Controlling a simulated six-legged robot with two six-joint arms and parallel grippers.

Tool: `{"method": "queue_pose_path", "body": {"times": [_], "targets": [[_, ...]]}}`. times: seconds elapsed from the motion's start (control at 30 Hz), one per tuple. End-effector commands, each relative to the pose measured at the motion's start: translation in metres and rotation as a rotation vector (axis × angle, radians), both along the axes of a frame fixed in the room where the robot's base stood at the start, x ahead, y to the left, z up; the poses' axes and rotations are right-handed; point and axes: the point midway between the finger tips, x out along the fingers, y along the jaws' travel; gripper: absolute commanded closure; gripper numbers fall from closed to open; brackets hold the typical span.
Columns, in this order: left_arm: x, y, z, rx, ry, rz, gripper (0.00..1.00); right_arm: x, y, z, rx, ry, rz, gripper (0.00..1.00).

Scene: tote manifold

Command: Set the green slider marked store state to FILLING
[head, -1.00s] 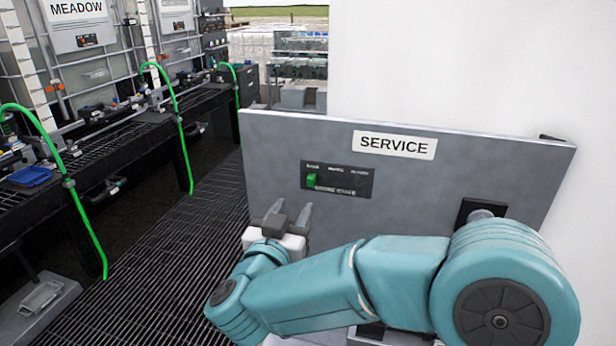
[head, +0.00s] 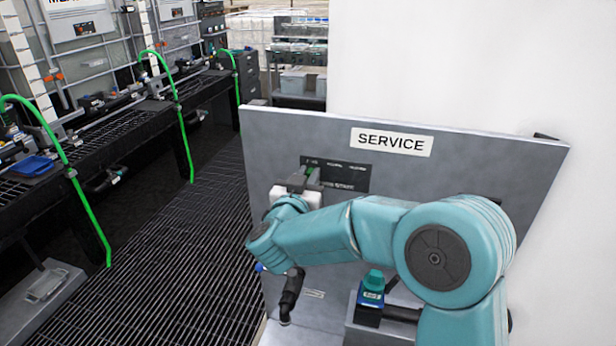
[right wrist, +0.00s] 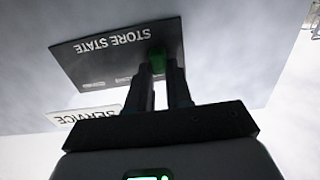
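The grey SERVICE panel (head: 470,170) stands in front of me with a dark STORE STATE plate (head: 350,178) on it. The plate also shows upside down in the right wrist view (right wrist: 105,55). The green slider (right wrist: 158,62) is at the plate's left end as seen in the head view, where my gripper mostly hides it. My right gripper (right wrist: 159,80) is at the slider, with its two fingers close together on either side of it, and looks shut on it. It shows from behind in the head view (head: 298,182). The plate's small position labels are too blurred to read. My left gripper is not in view.
Below the panel are a dark pipe fitting (head: 290,295) and a teal-topped item (head: 373,282) on a grey block. At left, racks with green hoses (head: 183,130) line a grated floor (head: 190,240). A white wall (head: 480,60) stands behind the panel.

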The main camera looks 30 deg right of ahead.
Motion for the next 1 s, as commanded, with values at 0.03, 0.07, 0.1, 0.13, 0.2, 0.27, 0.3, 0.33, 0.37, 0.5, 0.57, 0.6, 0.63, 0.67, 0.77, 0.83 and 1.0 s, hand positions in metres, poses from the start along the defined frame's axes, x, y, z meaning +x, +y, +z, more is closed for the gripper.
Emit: {"method": "queue_pose_path", "body": {"times": [0.03,0.07,0.1,0.13,0.2,0.27,0.3,0.33,0.37,0.5,0.57,0.6,0.63,0.67,0.77,0.83,1.0], "targets": [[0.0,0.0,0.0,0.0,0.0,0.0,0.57,0.0,0.0,0.0,0.0,0.0,0.0,0.98],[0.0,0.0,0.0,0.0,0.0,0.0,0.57,0.0,0.0,0.0,0.0,0.0,0.0,1.0],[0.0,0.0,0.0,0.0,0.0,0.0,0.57,0.0,0.0,0.0,0.0,0.0,0.0,1.0],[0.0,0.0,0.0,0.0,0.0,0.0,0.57,0.0,0.0,0.0,0.0,0.0,0.0,1.0],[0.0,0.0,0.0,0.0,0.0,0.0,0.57,-0.001,0.0,0.0,0.0,0.0,0.0,1.0],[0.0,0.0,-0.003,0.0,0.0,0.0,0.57,-0.005,-0.004,0.0,0.0,-0.001,-0.002,1.0],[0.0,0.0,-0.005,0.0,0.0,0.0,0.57,-0.009,-0.009,-0.001,0.0,-0.001,-0.002,1.0],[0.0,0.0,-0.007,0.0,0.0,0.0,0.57,-0.013,-0.013,-0.001,0.0,-0.001,-0.003,1.0],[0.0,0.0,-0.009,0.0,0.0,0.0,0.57,-0.018,-0.017,-0.001,0.0,-0.001,-0.003,1.0],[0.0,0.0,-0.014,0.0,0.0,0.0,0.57,-0.034,-0.03,-0.001,-0.001,-0.001,-0.002,1.0],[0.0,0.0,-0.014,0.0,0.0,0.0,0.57,-0.038,-0.032,0.0,-0.001,-0.002,-0.001,1.0],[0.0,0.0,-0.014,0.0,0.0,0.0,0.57,-0.039,-0.033,0.0,-0.002,-0.001,-0.001,1.0],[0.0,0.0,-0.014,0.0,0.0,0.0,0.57,-0.039,-0.033,0.0,-0.001,-0.001,-0.001,1.0],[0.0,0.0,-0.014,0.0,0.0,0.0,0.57,-0.039,-0.033,0.0,-0.001,-0.001,-0.001,1.0],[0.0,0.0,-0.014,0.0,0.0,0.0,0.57,-0.039,-0.033,0.001,-0.001,-0.001,-0.001,1.0],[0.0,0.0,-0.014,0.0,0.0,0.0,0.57,-0.039,-0.033,0.001,-0.001,-0.001,-0.001,1.0],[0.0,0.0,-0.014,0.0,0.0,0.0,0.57,-0.038,-0.033,0.0,-0.001,-0.001,0.0,0.55]]}}
